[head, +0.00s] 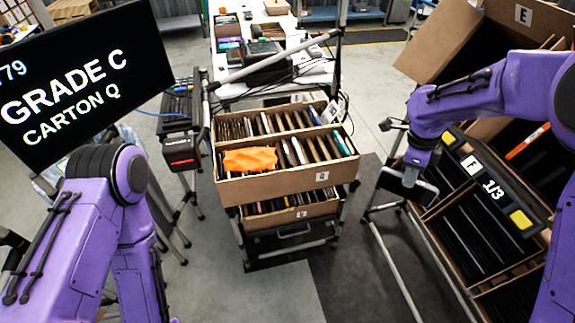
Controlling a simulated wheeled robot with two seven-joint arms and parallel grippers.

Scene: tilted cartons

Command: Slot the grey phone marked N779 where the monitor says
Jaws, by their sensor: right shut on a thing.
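The monitor (85,75) at the upper left reads "GRADE C", "CARTON Q" and, cut off by the edge, "79". My right gripper (416,163) is shut on a dark phone (410,187), held in front of the right rack; its marking cannot be read. The middle cart carries a tilted upper carton (270,188) with several slots, some filled and some apparently free. A lower carton (290,222) sits beneath it.
An orange crumpled piece (250,160) lies over the upper carton's left slots. A cluttered table (310,75) stands behind the cart. Floor is open before the cart.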

